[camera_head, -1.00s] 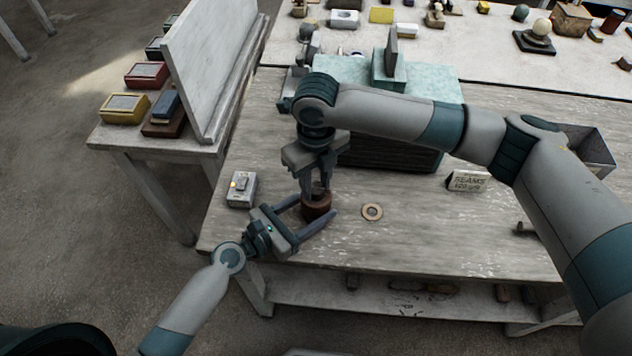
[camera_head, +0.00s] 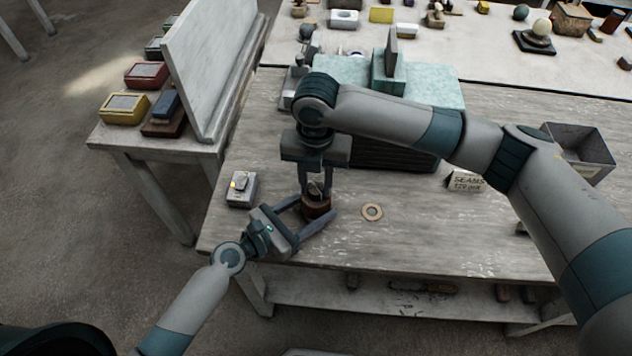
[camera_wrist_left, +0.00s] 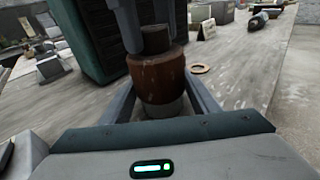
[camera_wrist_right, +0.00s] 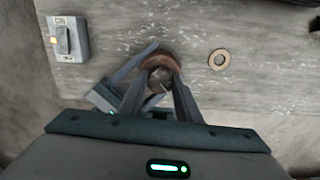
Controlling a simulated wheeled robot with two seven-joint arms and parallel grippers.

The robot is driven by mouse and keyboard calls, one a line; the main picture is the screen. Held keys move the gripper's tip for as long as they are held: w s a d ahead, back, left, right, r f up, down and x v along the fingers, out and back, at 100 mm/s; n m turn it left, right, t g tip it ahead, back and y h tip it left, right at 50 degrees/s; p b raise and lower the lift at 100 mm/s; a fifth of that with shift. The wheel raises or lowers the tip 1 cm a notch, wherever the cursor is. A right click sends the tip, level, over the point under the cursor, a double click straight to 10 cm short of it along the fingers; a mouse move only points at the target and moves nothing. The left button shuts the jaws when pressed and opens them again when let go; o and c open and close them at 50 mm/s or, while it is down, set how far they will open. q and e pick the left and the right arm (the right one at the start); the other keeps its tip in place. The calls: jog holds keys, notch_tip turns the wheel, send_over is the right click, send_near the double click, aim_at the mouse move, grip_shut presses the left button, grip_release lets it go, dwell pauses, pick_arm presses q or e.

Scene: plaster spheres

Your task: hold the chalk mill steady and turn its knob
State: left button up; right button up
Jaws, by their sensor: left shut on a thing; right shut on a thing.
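The chalk mill (camera_head: 316,208) is a small brown round body standing on the wooden bench near its front left. In the left wrist view its body (camera_wrist_left: 160,78) stands upright with a pale base and a darker knob (camera_wrist_left: 156,40) on top. My left gripper (camera_head: 318,226) is shut around the mill's body from the front left. My right gripper (camera_head: 316,190) points down from above and is shut on the knob. In the right wrist view the knob (camera_wrist_right: 159,78) sits between the right fingers, partly hidden by them.
A grey switch box (camera_head: 241,188) with a lit orange lamp lies left of the mill. A flat tan ring (camera_head: 372,211) lies to its right. A dark block with a teal top (camera_head: 440,84) stands behind, and a small sign (camera_head: 466,181) stands further right.

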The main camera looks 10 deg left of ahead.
jog(key=m, duration=1.3)
jog(key=shift+m, duration=0.4)
jog(key=m, duration=1.3)
jog(key=shift+m, duration=0.3)
jog(key=m, duration=1.4)
jog(key=shift+m, duration=0.3)
jog(key=m, duration=1.2)
